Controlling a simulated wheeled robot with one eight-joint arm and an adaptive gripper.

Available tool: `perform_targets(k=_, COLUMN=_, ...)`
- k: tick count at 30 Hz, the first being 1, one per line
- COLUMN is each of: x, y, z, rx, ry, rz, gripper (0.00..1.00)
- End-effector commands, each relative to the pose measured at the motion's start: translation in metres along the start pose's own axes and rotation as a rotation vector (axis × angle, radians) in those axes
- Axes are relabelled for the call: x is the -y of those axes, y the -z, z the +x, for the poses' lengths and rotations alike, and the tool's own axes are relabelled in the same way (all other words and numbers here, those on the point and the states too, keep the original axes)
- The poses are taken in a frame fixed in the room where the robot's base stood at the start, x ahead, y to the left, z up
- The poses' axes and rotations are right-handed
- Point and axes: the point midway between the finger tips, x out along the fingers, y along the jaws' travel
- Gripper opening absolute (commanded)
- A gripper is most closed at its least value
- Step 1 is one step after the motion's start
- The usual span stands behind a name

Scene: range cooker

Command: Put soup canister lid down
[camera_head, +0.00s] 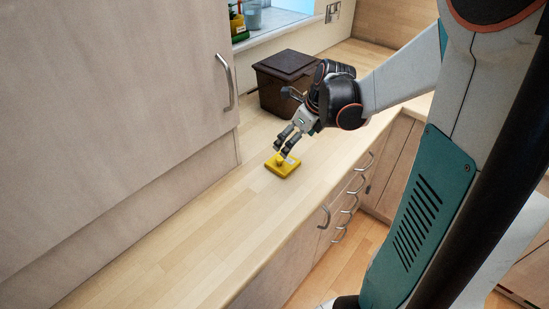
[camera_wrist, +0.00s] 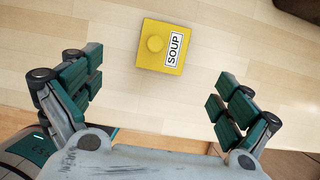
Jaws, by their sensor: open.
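The soup canister lid (camera_head: 282,166) is a yellow square with a round knob on top. It lies flat on the wooden counter. In the wrist view the lid (camera_wrist: 163,47) shows its knob and a white label reading "SOUP". My gripper (camera_head: 285,149) is just above the lid in the head view, pointing down at it. In the wrist view my gripper (camera_wrist: 158,92) has its fingers spread wide and nothing between them. The lid is beyond the fingertips, apart from them. The canister itself is not seen.
A dark brown lidded box (camera_head: 284,82) stands on the counter behind my gripper. A tall cabinet (camera_head: 110,110) borders the counter at the left. The counter (camera_head: 190,235) is clear toward the front. Drawers with metal handles (camera_head: 352,190) lie below its right edge.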

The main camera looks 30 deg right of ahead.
Motion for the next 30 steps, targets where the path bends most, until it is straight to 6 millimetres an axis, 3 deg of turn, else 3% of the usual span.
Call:
perform_targets(k=3, x=0.0, y=0.001, z=0.027, rx=0.0, ry=-0.001, rz=-0.004, gripper=0.97)
perform_targets(k=9, x=0.0, y=0.001, z=0.059, rx=0.0, ry=0.0, rz=-0.005, gripper=0.97)
perform_targets(k=19, x=0.002, y=0.002, z=0.078, rx=0.0, ry=0.0, rz=-0.005, gripper=0.97)
perform_targets(k=27, x=0.008, y=0.007, z=0.116, rx=0.001, ry=0.0, rz=-0.006, gripper=0.97)
perform_targets(k=30, x=0.008, y=0.006, z=0.122, rx=0.001, ry=0.0, rz=-0.005, gripper=0.97)
